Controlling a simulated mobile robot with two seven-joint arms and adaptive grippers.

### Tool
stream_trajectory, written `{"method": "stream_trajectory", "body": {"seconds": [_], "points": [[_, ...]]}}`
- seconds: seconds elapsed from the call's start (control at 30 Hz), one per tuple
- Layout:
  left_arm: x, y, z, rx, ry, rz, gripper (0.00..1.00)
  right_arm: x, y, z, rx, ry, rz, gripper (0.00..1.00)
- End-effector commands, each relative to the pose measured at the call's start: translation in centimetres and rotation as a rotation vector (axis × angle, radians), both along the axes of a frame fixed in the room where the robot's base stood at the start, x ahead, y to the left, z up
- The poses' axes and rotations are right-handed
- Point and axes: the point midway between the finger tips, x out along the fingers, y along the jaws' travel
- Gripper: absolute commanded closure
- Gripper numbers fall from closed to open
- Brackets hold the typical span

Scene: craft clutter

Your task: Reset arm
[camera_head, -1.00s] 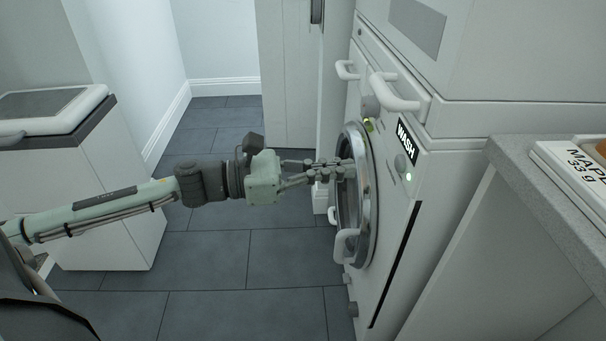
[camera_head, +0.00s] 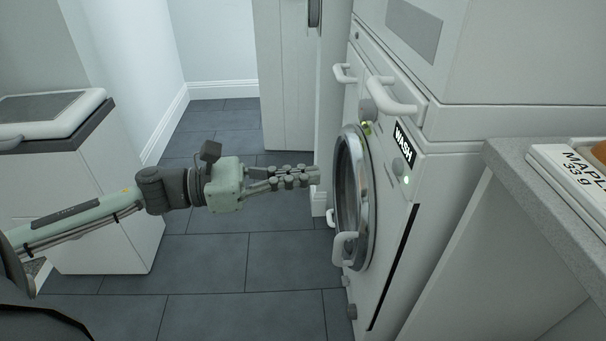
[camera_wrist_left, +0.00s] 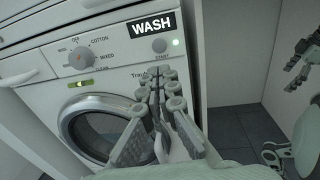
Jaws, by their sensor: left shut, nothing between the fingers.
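My left gripper (camera_head: 314,176) is shut and empty, a short way left of the washing machine (camera_head: 408,215). Its fingers point at the round door (camera_head: 364,205) but stay apart from it. In the left wrist view, the gripper (camera_wrist_left: 168,84) shows its fingers together in front of the machine's front panel. That panel carries a WASH label (camera_wrist_left: 152,24), a dial (camera_wrist_left: 80,58) and a lit green light (camera_wrist_left: 176,42). Part of my right gripper (camera_wrist_left: 305,60) seems to show at the right edge of the wrist view; its jaw state is unclear.
A grey-topped counter (camera_head: 515,165) with a labelled box (camera_head: 570,175) stands at the right. A white cabinet (camera_head: 110,195) with a grey-and-white top stands at the left. The dark tiled floor (camera_head: 250,265) between them is clear.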

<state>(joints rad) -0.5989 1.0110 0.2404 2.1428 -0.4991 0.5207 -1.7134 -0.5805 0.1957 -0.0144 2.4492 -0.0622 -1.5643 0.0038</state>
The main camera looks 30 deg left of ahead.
Motion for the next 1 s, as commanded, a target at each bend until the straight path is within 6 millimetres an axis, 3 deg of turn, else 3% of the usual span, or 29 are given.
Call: {"method": "stream_trajectory", "body": {"seconds": [0.37, 0.47, 0.53, 0.63, 0.7, 0.77, 0.9, 1.0], "points": [[0.6, 0.6, -0.1, -0.043, 0.036, 0.047, 1.0, 0.0, -0.1, 0.2, -0.001, -0.002, -0.003, 0.12], [2.5, 2.9, -0.8, -0.206, 0.165, 0.206, 1.0, 0.5, 0.0, -0.1, 0.005, -0.004, -0.003, 0.12], [4.2, 5.8, -2.5, -0.413, 0.317, 0.388, 1.0, 0.8, 0.0, -1.5, 0.01, 0.009, -0.003, 0.12], [5.2, 10.6, -7.3, -0.817, 0.576, 0.697, 1.0, 1.3, 0.1, -2.9, 0.018, 0.016, 0.001, 0.12], [4.3, 13.1, -11.9, -1.128, 0.749, 0.911, 1.0, 1.5, 0.1, -4.0, 0.023, 0.023, 0.002, 0.12], [2.7, 14.1, -16.1, -1.385, 0.877, 1.084, 1.0, 1.7, 0.1, -4.9, 0.027, 0.027, 0.004, 0.12], [-2.9, 12.7, -24.9, -1.914, 1.088, 1.461, 1.0, 2.0, 0.1, -6.7, 0.036, 0.035, 0.006, 0.12], [-7.0, 9.9, -29.0, -2.193, 1.161, 1.7, 1.0, 2.0, 0.2, -7.8, 0.041, 0.039, 0.006, 0.12]]}}
